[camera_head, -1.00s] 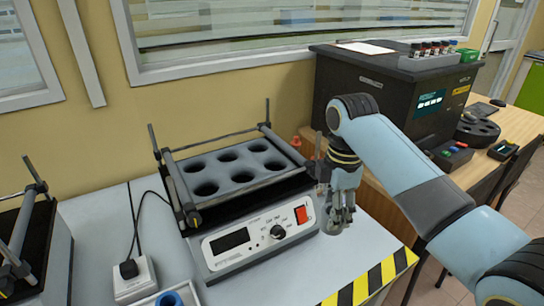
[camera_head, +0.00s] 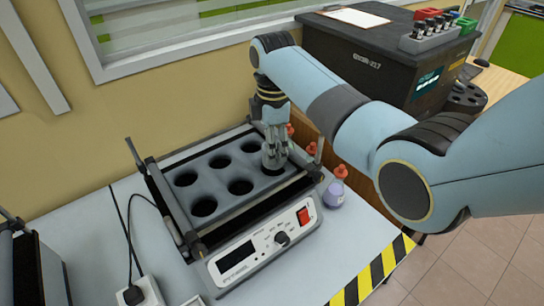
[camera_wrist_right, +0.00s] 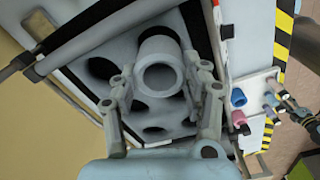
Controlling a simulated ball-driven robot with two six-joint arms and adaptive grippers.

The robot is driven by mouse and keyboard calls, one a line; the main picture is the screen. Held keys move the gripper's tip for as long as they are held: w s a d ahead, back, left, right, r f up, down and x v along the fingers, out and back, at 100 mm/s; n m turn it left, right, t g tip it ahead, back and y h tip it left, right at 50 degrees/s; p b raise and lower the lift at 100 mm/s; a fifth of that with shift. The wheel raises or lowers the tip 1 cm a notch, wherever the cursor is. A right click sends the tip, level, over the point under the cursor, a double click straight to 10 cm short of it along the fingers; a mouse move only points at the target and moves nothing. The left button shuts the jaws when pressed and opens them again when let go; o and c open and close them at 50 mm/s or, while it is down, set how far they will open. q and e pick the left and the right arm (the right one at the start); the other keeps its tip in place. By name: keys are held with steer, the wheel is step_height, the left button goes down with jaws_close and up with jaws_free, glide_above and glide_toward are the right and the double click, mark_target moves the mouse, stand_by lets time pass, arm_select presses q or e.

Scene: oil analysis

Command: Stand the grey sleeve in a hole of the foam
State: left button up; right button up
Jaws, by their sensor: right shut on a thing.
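The foam (camera_head: 222,174) is a grey block with several round dark holes, set in the frame of a benchtop device. My right gripper (camera_head: 273,160) is over the right end of the foam, at a hole there. It is shut on the grey sleeve (camera_wrist_right: 160,66), an open tube seen from above between the fingers in the right wrist view. In the head view the sleeve (camera_head: 274,153) is upright at that hole. I cannot tell how deep its lower end is.
The device's front panel (camera_head: 266,242) has a display, a knob and a red switch. A small flask with a red cap (camera_head: 335,192) stands right of it. A black box (camera_head: 385,60) bearing a vial rack (camera_head: 430,30) is at the back right. Metal posts rise around the foam.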

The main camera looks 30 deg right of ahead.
step_height(320, 180, down, 3)
steer(key=shift+w+r, duration=0.1)
steer(key=shift+f, duration=0.9)
steer(key=o, duration=0.8)
steer(key=shift+c, duration=0.2)
arm_select(q)
steer(key=shift+w, duration=1.05)
steer(key=shift+w, duration=0.1)
arm_select(e)
steer(key=shift+r, duration=0.1)
